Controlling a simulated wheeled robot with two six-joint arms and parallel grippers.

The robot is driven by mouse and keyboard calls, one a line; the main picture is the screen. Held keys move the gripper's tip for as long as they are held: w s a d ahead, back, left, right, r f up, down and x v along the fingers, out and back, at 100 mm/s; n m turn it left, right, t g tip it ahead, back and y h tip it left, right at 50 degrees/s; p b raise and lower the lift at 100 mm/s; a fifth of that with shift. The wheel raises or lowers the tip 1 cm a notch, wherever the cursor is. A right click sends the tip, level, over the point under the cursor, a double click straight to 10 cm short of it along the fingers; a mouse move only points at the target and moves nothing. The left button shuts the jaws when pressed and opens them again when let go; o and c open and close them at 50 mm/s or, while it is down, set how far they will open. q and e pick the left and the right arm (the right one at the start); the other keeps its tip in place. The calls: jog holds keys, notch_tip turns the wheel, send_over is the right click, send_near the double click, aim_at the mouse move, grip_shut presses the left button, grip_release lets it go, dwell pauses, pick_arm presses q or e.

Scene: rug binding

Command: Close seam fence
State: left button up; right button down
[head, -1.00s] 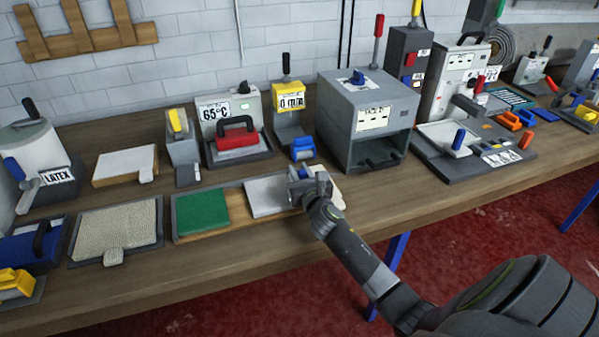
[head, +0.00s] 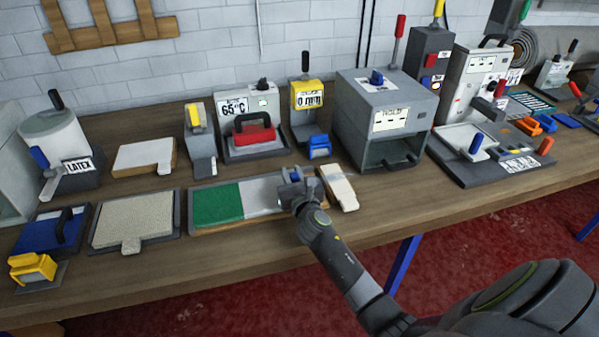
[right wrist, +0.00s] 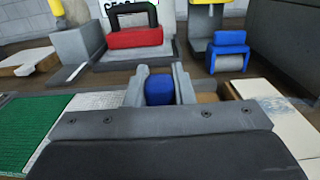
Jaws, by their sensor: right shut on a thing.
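My right gripper (head: 297,182) is shut on a small blue knob; its fingers stand either side of the knob (right wrist: 159,90) in the right wrist view. The knob is at the right part of a long low tray (head: 212,230) with a wooden bed. A green piece (head: 217,204) lies at the tray's left, and a light grey piece (head: 258,194) lies right against it, edges meeting with no visible gap. Bare wood (right wrist: 207,98) shows right of the gripper. My gripper and arm hide most of the knob's mount. My left gripper is not in view.
A cream board (head: 338,187) lies just right of the tray. A beige mat (head: 133,219) lies left.

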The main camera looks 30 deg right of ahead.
jog(key=c, duration=1.2)
grip_release()
jog(key=shift+d, duration=0.1)
jog(key=shift+c, duration=0.2)
jog(key=shift+s, duration=0.2)
jog(key=p+v, duration=0.1)
jog(key=v, duration=1.6)
jog(key=shift+p, duration=0.4)
